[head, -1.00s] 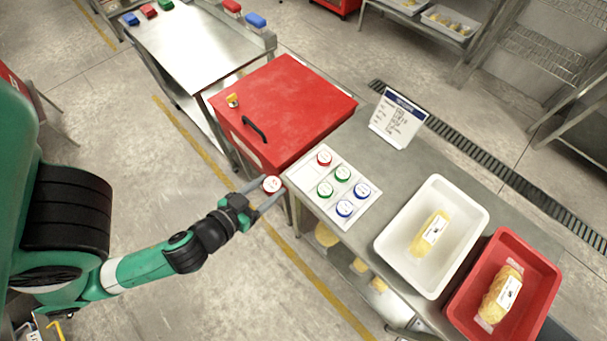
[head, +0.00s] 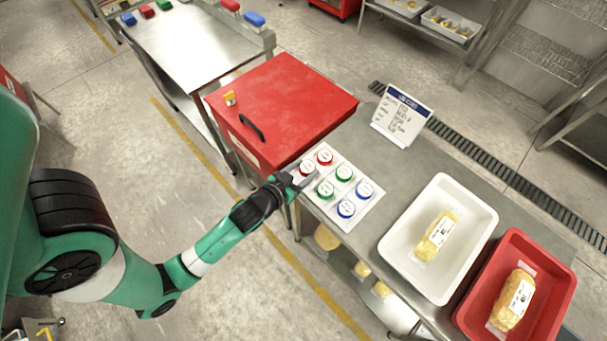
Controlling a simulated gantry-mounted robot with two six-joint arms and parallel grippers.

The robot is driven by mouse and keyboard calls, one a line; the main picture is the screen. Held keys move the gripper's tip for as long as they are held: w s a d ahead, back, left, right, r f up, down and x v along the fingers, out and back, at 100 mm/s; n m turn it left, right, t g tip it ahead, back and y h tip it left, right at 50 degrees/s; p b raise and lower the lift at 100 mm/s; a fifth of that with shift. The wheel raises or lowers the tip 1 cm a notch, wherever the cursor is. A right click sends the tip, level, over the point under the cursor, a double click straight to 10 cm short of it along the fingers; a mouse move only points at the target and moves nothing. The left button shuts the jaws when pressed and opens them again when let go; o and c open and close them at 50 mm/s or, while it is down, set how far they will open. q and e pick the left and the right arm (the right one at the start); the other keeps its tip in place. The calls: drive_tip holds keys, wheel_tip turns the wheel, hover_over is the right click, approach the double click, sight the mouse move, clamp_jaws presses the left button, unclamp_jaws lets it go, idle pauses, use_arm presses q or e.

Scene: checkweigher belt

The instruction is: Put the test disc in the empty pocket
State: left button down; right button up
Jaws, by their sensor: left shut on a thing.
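The white disc tray (head: 327,207) lies on the steel bench. My left gripper (head: 305,178) is at the tray's left corner, shut on the red-rimmed test disc (head: 307,167). The test disc is over the tray's upper-left place, beside the other red-rimmed disc. I cannot tell whether it is seated in the pocket or just above it. The fingers hide part of that place. My right gripper is not in view.
A red cabinet (head: 290,105) with a black handle stands just behind the tray. A sign (head: 402,115) stands on the bench. A white tray (head: 405,250) and a red tray (head: 545,262), each with a yellow packed item, lie to the right.

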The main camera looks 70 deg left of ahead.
use_arm(q)
wheel_tip(320, 180, down, 2)
drive_tip(key=shift+s+f, duration=0.1)
drive_tip(key=shift+f+b, duration=0.1)
drive_tip(key=shift+b, duration=0.2)
drive_tip(key=shift+c, duration=0.8)
unclamp_jaws()
drive_tip(key=shift+d, duration=0.1)
drive_tip(key=shift+r, duration=0.25)
drive_tip(key=v, duration=1.2)
